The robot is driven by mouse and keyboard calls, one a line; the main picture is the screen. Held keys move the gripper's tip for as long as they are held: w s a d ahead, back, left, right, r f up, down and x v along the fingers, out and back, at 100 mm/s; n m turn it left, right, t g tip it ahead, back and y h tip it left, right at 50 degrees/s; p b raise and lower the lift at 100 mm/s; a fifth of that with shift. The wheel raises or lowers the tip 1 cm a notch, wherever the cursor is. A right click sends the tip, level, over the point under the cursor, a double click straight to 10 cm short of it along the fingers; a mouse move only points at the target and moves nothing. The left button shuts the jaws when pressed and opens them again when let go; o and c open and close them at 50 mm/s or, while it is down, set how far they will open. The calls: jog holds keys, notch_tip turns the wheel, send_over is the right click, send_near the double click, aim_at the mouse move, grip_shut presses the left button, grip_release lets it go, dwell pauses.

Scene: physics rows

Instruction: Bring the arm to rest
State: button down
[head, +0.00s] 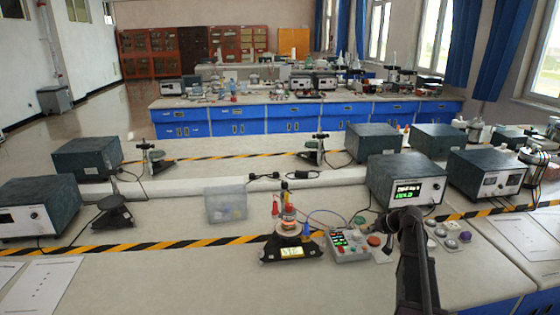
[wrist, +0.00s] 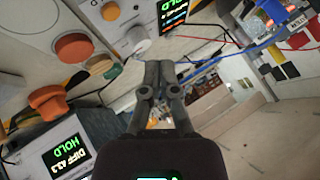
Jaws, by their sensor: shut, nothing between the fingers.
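My gripper (wrist: 158,68) points away from the camera in the wrist view, its two dark fingers together with nothing between them. In the head view my dark arm (head: 416,270) rises from the bottom edge at the right of the near bench. Its upper end stands in front of the bench, near a small control box (head: 350,245) with buttons and a lit display. The fingertips cannot be made out clearly there. No object is held.
An instrument with a green display (head: 408,192) stands behind my arm. A black-based apparatus with a coil (head: 290,247) and wires is left of the control box. Several round knobs or weights lie to the right. A clear plastic box (head: 226,205) is farther left.

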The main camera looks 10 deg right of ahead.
jog(key=s+a+f+n+g+h+p, duration=0.1)
jog(key=s+a+g+h+p, duration=0.2)
jog(key=s+a, duration=2)
jog(key=s+g+h, duration=0.2)
jog(key=g, duration=0.2)
jog(key=shift+s+a+f+h+p, duration=0.15)
jog(key=shift+f+h+p, duration=0.15)
jog(key=shift+f, duration=0.1)
dwell(0.3)
